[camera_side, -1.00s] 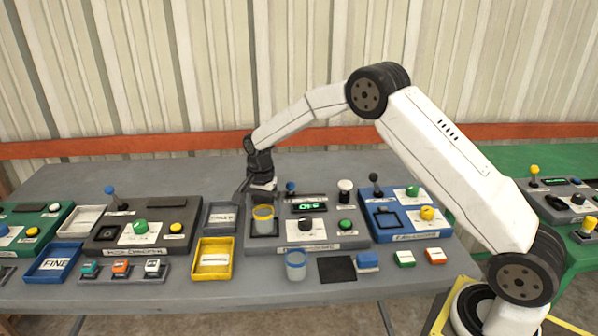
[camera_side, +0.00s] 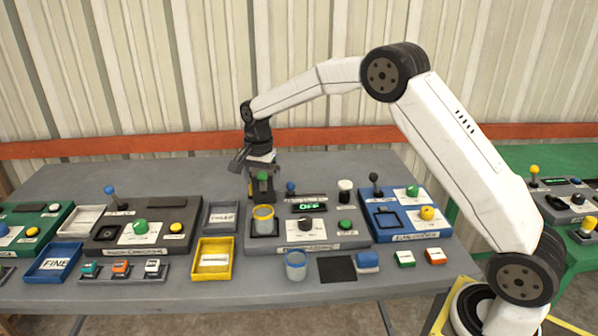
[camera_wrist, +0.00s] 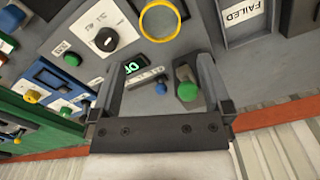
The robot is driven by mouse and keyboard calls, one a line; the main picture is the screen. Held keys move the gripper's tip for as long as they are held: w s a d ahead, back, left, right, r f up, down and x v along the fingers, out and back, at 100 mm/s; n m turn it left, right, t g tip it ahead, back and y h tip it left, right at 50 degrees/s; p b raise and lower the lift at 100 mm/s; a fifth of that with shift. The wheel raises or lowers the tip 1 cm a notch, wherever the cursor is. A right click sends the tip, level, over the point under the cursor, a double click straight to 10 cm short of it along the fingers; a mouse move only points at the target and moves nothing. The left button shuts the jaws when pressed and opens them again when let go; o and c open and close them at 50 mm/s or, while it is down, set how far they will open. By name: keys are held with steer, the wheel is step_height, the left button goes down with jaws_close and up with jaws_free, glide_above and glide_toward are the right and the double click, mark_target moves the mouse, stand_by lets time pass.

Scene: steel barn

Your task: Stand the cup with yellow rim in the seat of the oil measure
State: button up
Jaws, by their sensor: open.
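The cup with yellow rim (camera_side: 263,219) stands upright in the dark square seat (camera_side: 255,234) at the left of the grey machine (camera_side: 318,240); I take this machine for the oil measure, its label being too small to read. In the wrist view the yellow rim (camera_wrist: 143,20) shows at the top edge. My gripper (camera_side: 262,190) is open behind the cup and apart from it. A green-topped control (camera_wrist: 188,91) shows between its fingers (camera_wrist: 167,64) in the wrist view. The machine's display (camera_side: 308,207) reads OFF.
A blue-rimmed cup (camera_side: 296,266) stands in front of the machine, left of a black mat (camera_side: 337,269) and a blue block (camera_side: 368,262). A yellow tray (camera_side: 230,262) and grey tray (camera_side: 221,228) lie left. A blue machine (camera_side: 385,235) stands right.

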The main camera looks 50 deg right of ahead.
steer(key=shift+s, duration=0.15)
steer(key=s+a+f+n+t, duration=0.1)
steer(key=s+n, duration=0.5)
steer(key=s, duration=0.7)
steer(key=s+a+f+n+t, duration=0.1)
steer(key=s+n, duration=0.6)
steer(key=s, duration=0.7)
steer(key=shift+a+n+t, duration=0.3)
steer(key=shift+a, duration=0.45)
